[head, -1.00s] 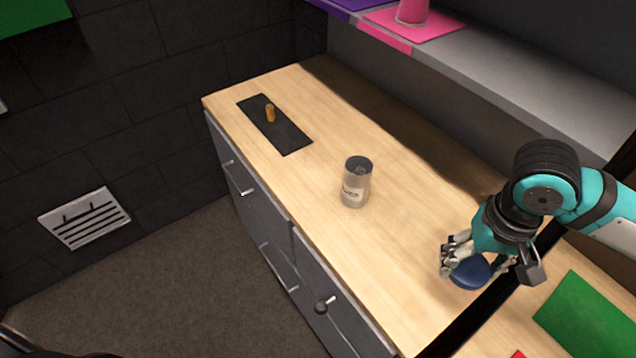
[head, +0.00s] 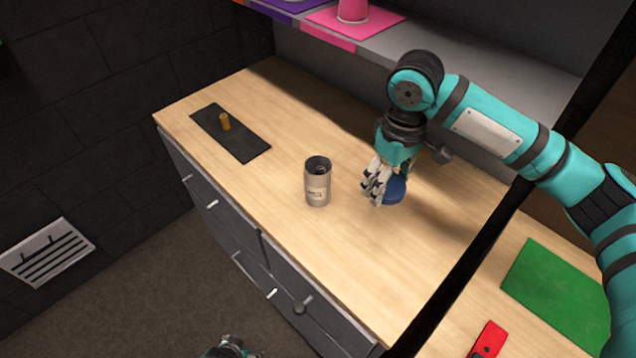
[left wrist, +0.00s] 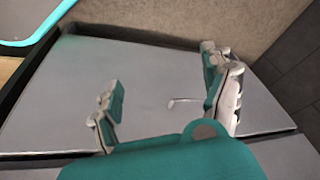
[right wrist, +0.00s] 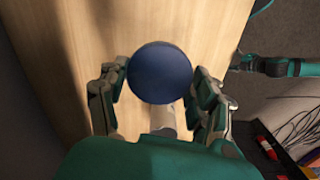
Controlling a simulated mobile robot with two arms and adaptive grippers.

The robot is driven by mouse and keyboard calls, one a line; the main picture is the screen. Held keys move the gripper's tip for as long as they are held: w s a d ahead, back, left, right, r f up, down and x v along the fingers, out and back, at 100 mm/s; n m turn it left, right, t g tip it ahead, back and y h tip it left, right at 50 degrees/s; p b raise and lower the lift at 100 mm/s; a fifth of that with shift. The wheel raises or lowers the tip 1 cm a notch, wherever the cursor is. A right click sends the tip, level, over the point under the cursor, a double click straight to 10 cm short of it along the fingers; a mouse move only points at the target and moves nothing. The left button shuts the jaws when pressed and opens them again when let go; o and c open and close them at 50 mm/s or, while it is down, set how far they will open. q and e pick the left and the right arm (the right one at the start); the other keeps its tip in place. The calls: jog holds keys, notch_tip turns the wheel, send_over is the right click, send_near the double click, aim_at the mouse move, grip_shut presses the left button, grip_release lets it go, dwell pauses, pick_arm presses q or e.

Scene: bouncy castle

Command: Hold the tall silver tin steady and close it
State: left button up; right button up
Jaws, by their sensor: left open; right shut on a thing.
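The tall silver tin (head: 317,188) stands upright on the wooden counter in the head view. Its top is open and its inside looks dark. My right gripper (head: 381,188) is just right of the tin, shut on a round dark blue lid. The lid (head: 394,191) also shows between the fingers in the right wrist view (right wrist: 160,73). The lid is apart from the tin. My left gripper (left wrist: 162,82) is open and empty, in front of grey drawer fronts in the left wrist view. Only part of it shows at the bottom of the head view (head: 230,348).
On the counter (head: 270,190), a black mat (head: 245,145) bears a small yellow-brown cylinder (head: 225,122) at far left. A green mat (head: 555,295) and a red item (head: 489,340) lie at right. A grey shelf (head: 450,65) with a pink cup (head: 353,10) runs behind.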

pick_arm(q)
jog(key=w+d+r+t+p, duration=0.1)
jog(key=w+d+r, duration=0.1)
jog(key=w+r, duration=0.45)
jog(key=w+d+r+t, duration=0.2)
jog(key=w+r, duration=0.2)
jog(key=r, duration=0.5)
jog(key=w+d+r+t+h+p, duration=0.1)
jog(key=d+r, duration=0.1)
jog(key=r, duration=0.8)
jog(key=w+d+r+t+h, duration=0.1)
jog(key=d+r, duration=0.2)
jog(key=r, duration=0.8)
jog(key=m+t+h, duration=0.2)
jog(key=t+h, duration=0.1)
send_near(313, 187)
jog(key=shift+w+f, duration=0.15)
jog(key=shift+f, duration=0.1)
pick_arm(e)
jog(key=w+a+r+n, duration=0.3)
jog(key=w+a+n, duration=0.6)
jog(key=a+n, duration=0.4)
jog(key=shift+w+r+n, duration=0.2)
jog(key=shift+r+n, duration=0.1)
jog(key=shift+r, duration=0.1)
pick_arm(q)
jog(key=x, duration=1.2)
jog(key=shift+d+r, duration=0.1)
jog(key=shift+r, duration=0.05)
